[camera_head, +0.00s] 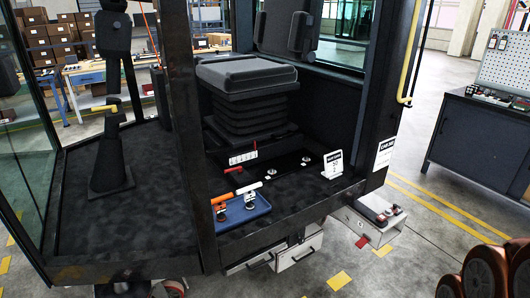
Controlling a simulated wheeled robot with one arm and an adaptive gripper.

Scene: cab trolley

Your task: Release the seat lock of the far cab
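A cab (205,130) with dark posts and a dark floor fills the middle of the view. Its seat (247,72) has a grey cushion on a black bellows base (250,112). At the seat's foot, in front, is a white label strip (243,157) with red marks, and a small red piece (233,170) lies just below it. I cannot tell which part is the seat lock or how it is set. Only one cab is clearly seen, so I cannot tell whether it is the far one. My gripper is not in view.
A dark column (110,160) rises at left. A grey box (367,220) juts out at the lower right, and a workbench (478,135) stands farther right.

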